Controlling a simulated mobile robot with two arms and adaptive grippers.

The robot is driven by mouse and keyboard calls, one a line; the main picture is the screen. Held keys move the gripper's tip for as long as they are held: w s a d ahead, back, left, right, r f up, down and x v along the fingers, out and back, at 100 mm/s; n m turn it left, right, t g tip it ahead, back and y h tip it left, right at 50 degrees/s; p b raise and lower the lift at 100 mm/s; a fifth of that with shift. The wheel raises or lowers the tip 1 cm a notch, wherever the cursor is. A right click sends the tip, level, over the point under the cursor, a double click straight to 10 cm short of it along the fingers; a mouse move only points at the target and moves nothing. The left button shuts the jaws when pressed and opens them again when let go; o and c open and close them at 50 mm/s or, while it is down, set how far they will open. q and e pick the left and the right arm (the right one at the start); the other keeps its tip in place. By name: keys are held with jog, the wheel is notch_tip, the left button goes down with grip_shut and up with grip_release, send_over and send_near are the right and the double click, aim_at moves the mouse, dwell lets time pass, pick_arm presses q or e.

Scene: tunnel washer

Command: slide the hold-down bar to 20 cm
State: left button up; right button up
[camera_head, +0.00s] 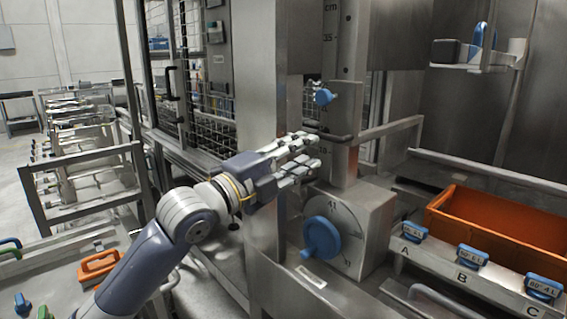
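An upright metal post (346,70) carries a printed scale with "cm" at its top and a mark that looks like 35. A blue knob (323,97) sits on the post's left side. A dark horizontal bar (338,137) crosses the post below the knob; it looks like the hold-down bar, but I cannot read its scale position. My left gripper (316,152) points right, just below the dark bar and in front of the post. Its fingers are apart with nothing seen between them; it hides the lower scale. I cannot tell whether it touches the post. My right gripper is out of view.
Below the post is a grey box with a blue handwheel (322,238) and a dial. At right, an orange bin (495,228) stands behind a ledge (436,263) with blue-handled pieces marked A, B, C. An orange handle (99,264) lies lower left. Mesh doors (215,120) stand behind.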

pick_arm(q)
jog(key=v, duration=0.4)
jog(key=shift+s+a+f, duration=0.1)
jog(key=shift+s+a, duration=0.1)
jog(key=shift+s, duration=0.05)
